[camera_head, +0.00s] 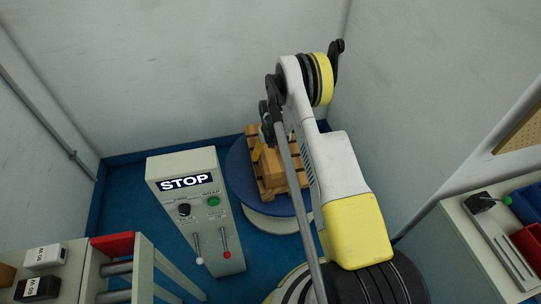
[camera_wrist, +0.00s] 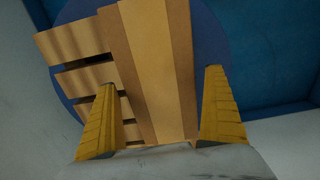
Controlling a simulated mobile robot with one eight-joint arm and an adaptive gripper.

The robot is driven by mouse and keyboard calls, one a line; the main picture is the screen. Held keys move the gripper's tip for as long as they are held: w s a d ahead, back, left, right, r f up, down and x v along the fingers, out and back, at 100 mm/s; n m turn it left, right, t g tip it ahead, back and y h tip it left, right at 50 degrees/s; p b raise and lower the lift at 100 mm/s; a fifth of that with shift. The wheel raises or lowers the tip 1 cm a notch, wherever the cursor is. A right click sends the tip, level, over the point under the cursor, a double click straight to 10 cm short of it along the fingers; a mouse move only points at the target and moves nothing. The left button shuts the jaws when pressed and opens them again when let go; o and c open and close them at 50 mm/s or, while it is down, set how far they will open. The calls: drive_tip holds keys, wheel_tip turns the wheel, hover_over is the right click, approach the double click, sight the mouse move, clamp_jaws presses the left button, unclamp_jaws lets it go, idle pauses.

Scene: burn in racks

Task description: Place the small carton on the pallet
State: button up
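The small carton (camera_head: 271,167) is a brown box over the wooden pallet (camera_head: 296,178). In the wrist view the carton (camera_wrist: 150,65) fills the middle, between the two yellow fingers of my gripper (camera_wrist: 160,80). The fingers stand wide apart, one on each side, with a narrow gap showing beside each tip. The pallet's slats (camera_wrist: 85,80) show to the left of the carton. In the head view my gripper (camera_head: 262,150) is partly hidden by my arm. The carton's underside is hidden, so I cannot tell whether it rests fully on the slats.
The pallet sits on a round blue turntable (camera_head: 243,180) close to the walls. A control box marked STOP (camera_head: 180,183) with two levers stands at its left. A roller conveyor (camera_head: 115,268) is at front left, and a bench (camera_head: 480,235) with bins is at right.

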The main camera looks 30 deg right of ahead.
drive_tip(key=s+a+r+t+p, duration=0.1)
drive_tip(key=a+r+p, duration=0.15)
drive_tip(key=r, duration=1.25)
drive_tip(key=s+a+r+t+p, duration=0.1)
drive_tip(key=a+r+p, duration=0.15)
drive_tip(key=r, duration=1.15)
drive_tip(key=s+a+r+n+t, duration=0.1)
drive_tip(key=s+a+r, duration=0.2)
drive_tip(key=r, duration=0.3)
drive_tip(key=s+a+r+n, duration=0.1)
drive_tip(key=s+a+r, duration=0.15)
drive_tip(key=r, duration=0.35)
drive_tip(key=s+a+r+t, duration=0.2)
drive_tip(key=s+a+r, duration=0.1)
drive_tip(key=s, duration=0.7)
drive_tip(key=s+a+r+n+t, duration=0.1)
drive_tip(key=s+a, duration=0.3)
drive_tip(key=s, duration=0.5)
drive_tip(key=shift+s+a+r+t, duration=0.35)
drive_tip(key=shift+r+t, duration=0.25)
drive_tip(key=shift+r, duration=0.3)
